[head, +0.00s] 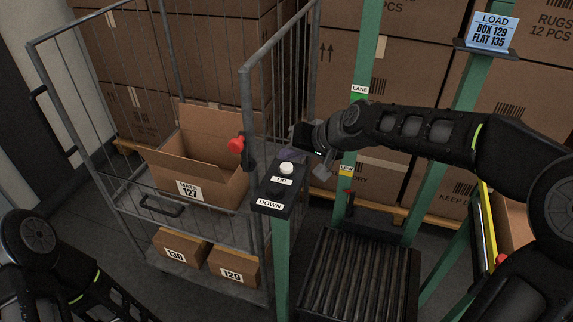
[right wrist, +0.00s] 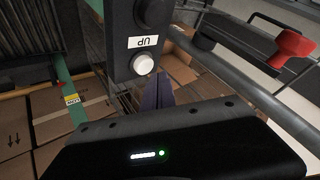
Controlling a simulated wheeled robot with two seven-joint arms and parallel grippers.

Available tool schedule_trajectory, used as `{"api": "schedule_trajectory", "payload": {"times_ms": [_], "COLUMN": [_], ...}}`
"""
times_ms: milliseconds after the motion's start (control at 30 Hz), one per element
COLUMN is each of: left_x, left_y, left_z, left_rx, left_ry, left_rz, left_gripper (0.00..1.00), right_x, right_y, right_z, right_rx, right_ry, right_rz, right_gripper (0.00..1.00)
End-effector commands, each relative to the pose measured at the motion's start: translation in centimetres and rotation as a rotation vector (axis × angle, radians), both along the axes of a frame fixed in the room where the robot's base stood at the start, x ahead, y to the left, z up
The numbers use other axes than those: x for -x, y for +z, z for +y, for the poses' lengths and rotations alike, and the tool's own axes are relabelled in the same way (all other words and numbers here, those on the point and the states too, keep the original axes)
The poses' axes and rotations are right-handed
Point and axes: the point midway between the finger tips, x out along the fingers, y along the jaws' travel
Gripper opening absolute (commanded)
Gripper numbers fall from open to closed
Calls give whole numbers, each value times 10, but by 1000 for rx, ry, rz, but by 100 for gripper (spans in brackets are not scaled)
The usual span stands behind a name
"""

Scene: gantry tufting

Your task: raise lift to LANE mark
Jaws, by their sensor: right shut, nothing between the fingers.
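The lift's roller platform (head: 350,275) sits low between green posts. The LANE mark (head: 360,89) is high on the left rear post, and the LOW mark (head: 346,170) is further down. A red piece (head: 349,193) shows just below the LOW mark. The control box has a white button (head: 286,168) by the UP label (head: 282,181) and a DOWN label (head: 270,204). My right gripper (head: 292,155) is shut and empty, close beside the white button. In the right wrist view its fingertips (right wrist: 162,82) are near that button (right wrist: 142,63); contact is unclear. My left gripper is out of view.
A wire cage cart (head: 150,205) stands left of the control post, holding an open box (head: 215,185) and boxes 130 and 129 below. A red knob (head: 236,145) is on its near corner. A LOAD sign (head: 492,32) reads BOX 129, FLAT 135. Stacked cartons fill the back.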

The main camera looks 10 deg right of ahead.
Motion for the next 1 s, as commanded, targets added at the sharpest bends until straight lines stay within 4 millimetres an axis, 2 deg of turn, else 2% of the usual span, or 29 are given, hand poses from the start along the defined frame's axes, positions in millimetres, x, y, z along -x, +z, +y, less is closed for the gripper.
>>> {"api": "schedule_trajectory", "payload": {"times_ms": [733, 1000], "left_x": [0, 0], "left_y": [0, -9], "left_z": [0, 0], "left_rx": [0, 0], "left_ry": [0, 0], "left_rz": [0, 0], "left_gripper": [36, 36], "right_x": [0, 0], "right_y": [0, -8], "right_z": [0, 0], "right_rx": [0, 0], "right_ry": [0, 0], "right_rz": [0, 0], "right_gripper": [0, 0]}}
